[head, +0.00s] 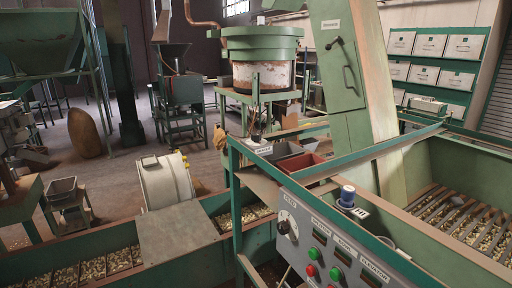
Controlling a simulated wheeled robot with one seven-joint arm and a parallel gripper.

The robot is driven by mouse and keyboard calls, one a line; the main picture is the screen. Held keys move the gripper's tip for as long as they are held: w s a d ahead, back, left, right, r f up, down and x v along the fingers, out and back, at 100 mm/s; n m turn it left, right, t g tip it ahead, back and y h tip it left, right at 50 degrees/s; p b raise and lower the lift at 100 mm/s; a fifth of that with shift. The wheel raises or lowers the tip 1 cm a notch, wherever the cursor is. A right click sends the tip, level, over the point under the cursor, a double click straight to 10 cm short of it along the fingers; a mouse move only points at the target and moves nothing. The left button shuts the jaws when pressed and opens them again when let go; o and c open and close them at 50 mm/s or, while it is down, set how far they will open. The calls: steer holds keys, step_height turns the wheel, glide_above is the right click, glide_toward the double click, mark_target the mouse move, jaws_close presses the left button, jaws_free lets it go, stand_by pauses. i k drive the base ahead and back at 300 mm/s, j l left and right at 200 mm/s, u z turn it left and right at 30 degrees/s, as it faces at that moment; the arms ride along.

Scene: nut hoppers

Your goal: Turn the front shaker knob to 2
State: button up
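A grey control panel (335,252) is mounted on the green frame at the lower middle right, its face sloping down to the right. At its left end is a round dial plate with a dark knob (284,227). The knob's pointer direction and the numbers are too small to read. It is the only dial knob I can make out; the small label above it is not clearly readable. My gripper is not in view.
Right of the knob are red (311,270) and green push buttons and small dark displays. A blue-topped jar (347,196) and a red bin (300,168) sit behind the panel. Green hoppers with nuts lie left and right. Grey floor (120,180) is open at left.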

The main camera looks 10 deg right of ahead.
mark_target(256, 137)
steer(key=i+j, duration=0.2)
steer(key=i, duration=0.25)
steer(key=i+j, duration=0.25)
steer(key=i, duration=0.2)
steer(key=i+j, duration=0.2)
steer(key=i, duration=0.3)
